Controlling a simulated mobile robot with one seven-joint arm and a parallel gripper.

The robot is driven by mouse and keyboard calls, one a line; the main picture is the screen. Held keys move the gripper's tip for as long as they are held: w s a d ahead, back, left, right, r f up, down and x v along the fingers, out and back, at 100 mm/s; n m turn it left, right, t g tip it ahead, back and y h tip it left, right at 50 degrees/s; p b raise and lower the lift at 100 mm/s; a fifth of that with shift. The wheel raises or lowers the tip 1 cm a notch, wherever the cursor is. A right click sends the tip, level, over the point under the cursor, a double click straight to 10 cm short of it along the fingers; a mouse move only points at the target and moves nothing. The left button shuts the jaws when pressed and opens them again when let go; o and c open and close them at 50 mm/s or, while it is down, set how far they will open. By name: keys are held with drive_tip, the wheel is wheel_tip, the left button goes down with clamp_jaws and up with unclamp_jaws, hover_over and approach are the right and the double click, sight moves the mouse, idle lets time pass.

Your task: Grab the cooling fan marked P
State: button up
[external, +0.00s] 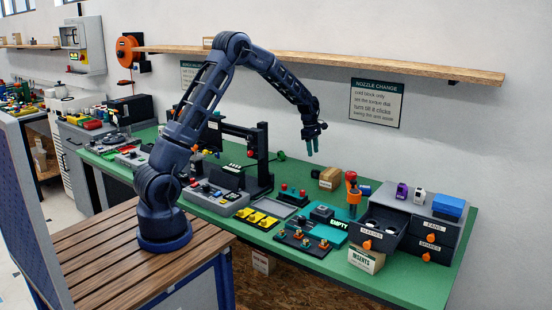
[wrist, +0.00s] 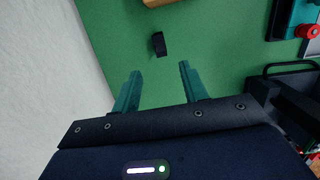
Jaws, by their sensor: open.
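No letter P can be read on any part, so I cannot tell which thing is the marked cooling fan. A small purple block (external: 402,191) and a small pale grey block (external: 419,195) stand on the grey drawer cabinet (external: 380,199) at the right. The cabinet has a drawer labelled FANS (external: 433,227), which looks closed. My gripper (external: 315,150) is open and empty in the air above the back of the green bench. In the wrist view my gripper (wrist: 160,70) has its fingers apart, with a small black block (wrist: 158,44) on the green surface beyond them.
A brown box (external: 329,178) sits on the bench below my gripper. A wooden shelf (external: 330,60) runs along the wall. A printer frame (external: 263,155) stands left of my gripper.

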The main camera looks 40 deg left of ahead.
sight(316, 171)
drive_tip(key=shift+w+d+f, duration=0.2)
drive_tip(key=shift+f, duration=0.4)
drive_tip(key=shift+s+d+f, duration=0.1)
drive_tip(key=shift+d+f, duration=0.2)
drive_tip(key=shift+f, duration=1.4)
drive_tip(key=shift+w+d+f, duration=0.1)
drive_tip(key=shift+d+f, duration=0.15)
drive_tip(key=shift+f, duration=1.45)
drive_tip(key=shift+s+d+f, duration=0.1)
drive_tip(key=shift+d+f, duration=0.2)
drive_tip(key=shift+f, duration=1.4)
clamp_jaws()
